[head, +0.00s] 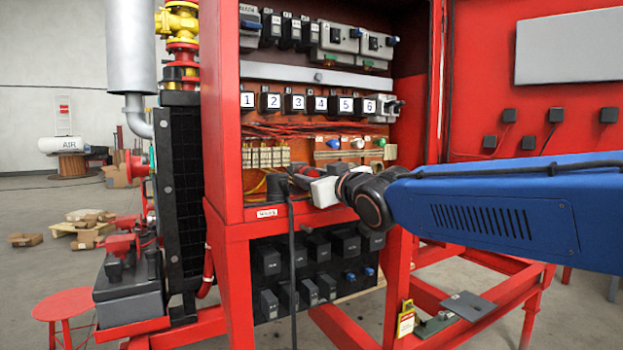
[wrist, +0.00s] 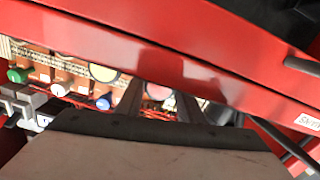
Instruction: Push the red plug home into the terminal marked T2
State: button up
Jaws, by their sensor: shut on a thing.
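My gripper (head: 296,178) reaches from the right into the open red cabinet, just above its lower sill. In the wrist view its two dark fingers (wrist: 159,100) are shut on a small red thing (wrist: 158,90), which looks like the red plug. Only a little of it shows, and its tip cannot be made out. In the head view the plug cannot be told apart from the red wiring and my gripper. Pale terminal blocks (head: 265,157) stand behind and left of my gripper. No T2 mark can be read, and I cannot tell whether the plug touches a terminal.
The cabinet's red sill (wrist: 130,42) runs close past my fingers. Blue (head: 333,143), white (head: 358,143) and green (head: 380,142) knobs sit above my gripper. A black cable (head: 292,270) hangs over the sill. Numbered black units (head: 295,103) line the shelf above.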

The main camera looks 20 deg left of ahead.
jog(key=shift+s+d, duration=0.1)
jog(key=shift+d, duration=0.05)
jog(key=shift+v, duration=2.05)
jog(key=shift+f, duration=0.1)
jog(key=shift+d, duration=0.1)
